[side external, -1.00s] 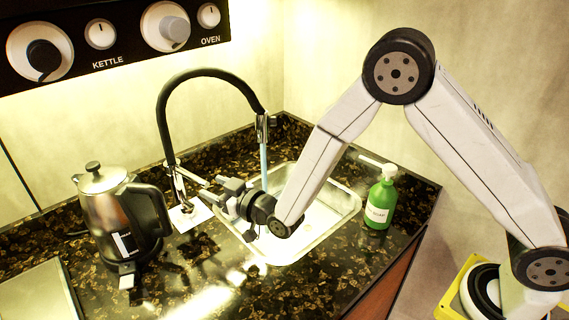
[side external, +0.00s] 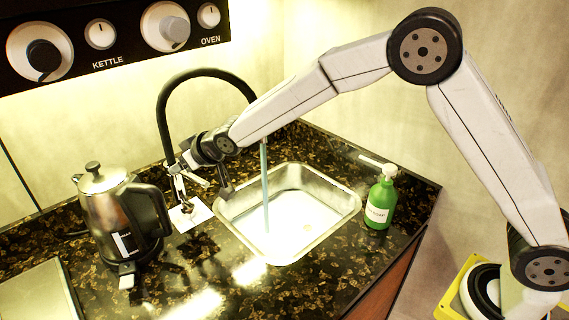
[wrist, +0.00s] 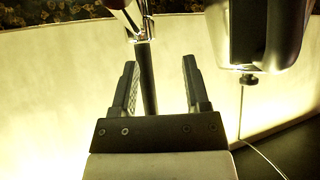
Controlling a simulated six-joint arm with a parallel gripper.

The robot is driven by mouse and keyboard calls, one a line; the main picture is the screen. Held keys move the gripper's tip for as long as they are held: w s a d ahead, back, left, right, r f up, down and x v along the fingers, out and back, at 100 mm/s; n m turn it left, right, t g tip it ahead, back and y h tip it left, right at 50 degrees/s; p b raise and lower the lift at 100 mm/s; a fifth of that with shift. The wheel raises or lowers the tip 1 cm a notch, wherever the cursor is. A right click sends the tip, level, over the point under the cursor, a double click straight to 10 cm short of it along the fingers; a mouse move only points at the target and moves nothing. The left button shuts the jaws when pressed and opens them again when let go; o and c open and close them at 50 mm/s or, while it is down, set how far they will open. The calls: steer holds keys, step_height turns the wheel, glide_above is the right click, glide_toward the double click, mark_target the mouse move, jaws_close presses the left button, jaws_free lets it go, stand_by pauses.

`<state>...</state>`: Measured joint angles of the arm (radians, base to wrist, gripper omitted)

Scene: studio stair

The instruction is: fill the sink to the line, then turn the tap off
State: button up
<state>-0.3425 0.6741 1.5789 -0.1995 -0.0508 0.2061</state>
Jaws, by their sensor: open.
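The sink (side external: 338,185) is a steel basin set in the dark counter. A stream of water (side external: 265,185) falls from the tap into it; the water level and any fill line are hard to make out. The tap (side external: 161,112) has a black arched hose over a chrome body. My gripper (side external: 188,163) is at the tap's lower part, left of the sink. In the wrist view my gripper (wrist: 161,72) is open, with the tap's dark hose (wrist: 147,75) appearing between its fingers. I cannot tell whether they touch it. My arm hides the tap's spout.
A steel kettle (side external: 105,215) stands close on the left and shows in the wrist view (wrist: 258,35). A green soap bottle (side external: 380,203) stands right of the sink. A knob panel (side external: 120,35) is on the wall. The front counter is clear.

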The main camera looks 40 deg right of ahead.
mark_target(195, 176)
steer(key=shift+s+d+r+m+g+h, duration=0.2)
steer(key=shift+s+r+g+h, duration=0.5)
steer(key=shift+g, duration=0.2)
steer(key=shift+s+d+r+m+g+h, duration=0.15)
steer(key=shift+s+r+m+g+h, duration=0.05)
steer(key=shift+s+r+g+h, duration=0.6)
steer(key=shift+s+d+r+m+g+h, duration=0.2)
steer(key=shift+s+r+g+h, duration=0.35)
steer(key=shift+g, duration=0.45)
steer(key=shift+f, duration=0.15)
steer(key=shift+x, duration=3.85)
jaws_close()
